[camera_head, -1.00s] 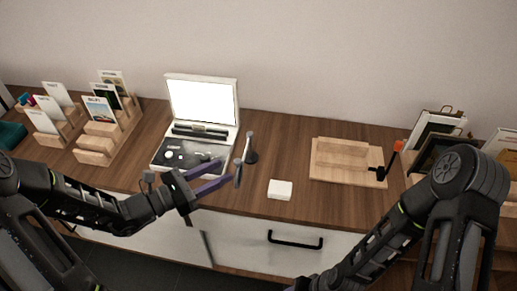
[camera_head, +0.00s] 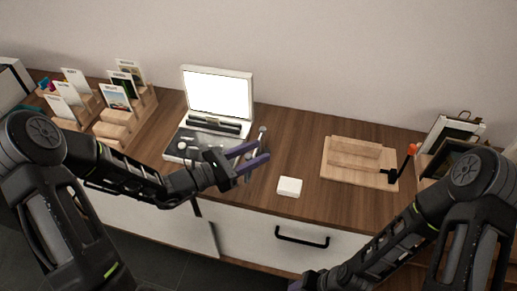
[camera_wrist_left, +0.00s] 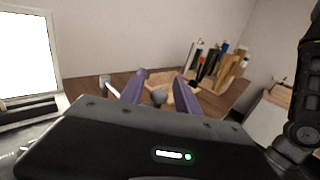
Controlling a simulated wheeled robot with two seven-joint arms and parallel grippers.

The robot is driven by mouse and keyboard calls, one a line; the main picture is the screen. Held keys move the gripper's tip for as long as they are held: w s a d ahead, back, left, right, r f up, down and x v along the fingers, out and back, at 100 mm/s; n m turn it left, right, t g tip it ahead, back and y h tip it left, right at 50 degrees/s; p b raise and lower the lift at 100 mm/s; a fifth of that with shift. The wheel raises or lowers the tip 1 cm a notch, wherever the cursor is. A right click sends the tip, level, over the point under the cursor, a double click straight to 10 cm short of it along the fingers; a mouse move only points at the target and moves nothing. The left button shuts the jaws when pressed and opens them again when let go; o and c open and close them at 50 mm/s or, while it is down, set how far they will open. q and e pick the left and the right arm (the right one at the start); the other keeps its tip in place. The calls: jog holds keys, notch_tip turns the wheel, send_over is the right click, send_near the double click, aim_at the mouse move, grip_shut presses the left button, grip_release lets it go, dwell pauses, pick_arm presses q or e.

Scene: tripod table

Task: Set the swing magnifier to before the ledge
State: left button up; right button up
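What looks like the swing magnifier, a slim post with a pale tip (camera_head: 262,131), stands on the wooden counter just behind my left fingers; its lower part is mostly hidden by them. My left gripper (camera_head: 256,154) is open, its two purple fingers pointing right. In the left wrist view the fingers (camera_wrist_left: 158,90) are apart, with a small grey rounded part (camera_wrist_left: 159,97) showing between them; I cannot tell whether they touch it. A wooden board with a raised ledge (camera_head: 355,154) lies to the right. My right gripper (camera_head: 297,285) is only partly visible at the bottom edge.
A white block (camera_head: 289,187) lies near the counter's front edge. An open case with a bright white lid panel (camera_head: 217,91) stands behind my left gripper. Wooden card racks (camera_head: 118,126) are at the left.

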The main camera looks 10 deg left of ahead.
pick_arm(q)
jog(key=shift+w+d, duration=0.4)
jog(key=shift+d, duration=0.1)
grip_shut()
dwell(1.2)
